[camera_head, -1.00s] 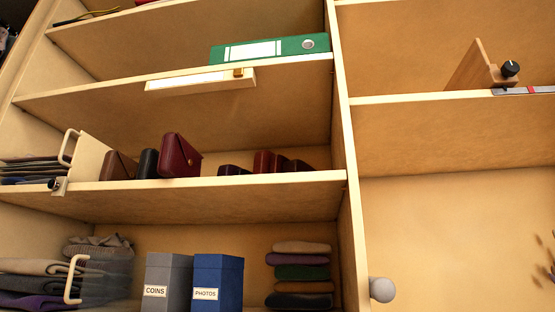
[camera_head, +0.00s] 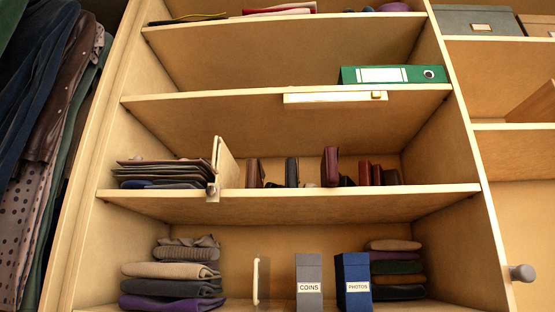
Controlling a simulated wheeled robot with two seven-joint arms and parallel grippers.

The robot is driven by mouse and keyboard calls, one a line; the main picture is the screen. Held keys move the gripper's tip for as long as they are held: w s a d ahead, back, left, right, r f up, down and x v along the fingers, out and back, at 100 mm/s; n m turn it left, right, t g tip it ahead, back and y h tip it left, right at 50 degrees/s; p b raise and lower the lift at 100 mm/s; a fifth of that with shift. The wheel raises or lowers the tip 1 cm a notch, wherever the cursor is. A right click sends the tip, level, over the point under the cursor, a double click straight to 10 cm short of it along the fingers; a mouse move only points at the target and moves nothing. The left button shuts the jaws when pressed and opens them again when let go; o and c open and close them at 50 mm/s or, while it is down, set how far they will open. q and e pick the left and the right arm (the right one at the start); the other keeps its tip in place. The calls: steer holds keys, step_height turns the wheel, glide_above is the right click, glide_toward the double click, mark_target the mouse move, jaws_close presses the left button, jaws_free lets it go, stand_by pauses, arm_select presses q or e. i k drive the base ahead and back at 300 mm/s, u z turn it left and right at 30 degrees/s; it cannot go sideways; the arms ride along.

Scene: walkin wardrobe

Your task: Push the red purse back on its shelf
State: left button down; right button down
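The red purse (camera_head: 331,167) is dark red and stands upright on the middle shelf (camera_head: 300,204). Its narrow end faces me, and its base is close to the shelf's front edge. It stands further forward than the other small purses or wallets in its row. A brown one (camera_head: 253,173) and a dark one (camera_head: 292,172) stand to its left. Several dark red and brown ones (camera_head: 377,174) stand further back to its right. Neither of my grippers is in view.
Left of the row are a cream divider (camera_head: 226,165) and a stack of dark folded items (camera_head: 160,172). A green binder (camera_head: 395,74) lies on the shelf above. Below stand the COINS box (camera_head: 309,276) and PHOTOS box (camera_head: 354,277). Clothes (camera_head: 45,140) hang at far left.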

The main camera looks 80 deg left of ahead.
mark_target(328, 168)
steer(key=k, duration=0.15)
steer(key=u, duration=1.35)
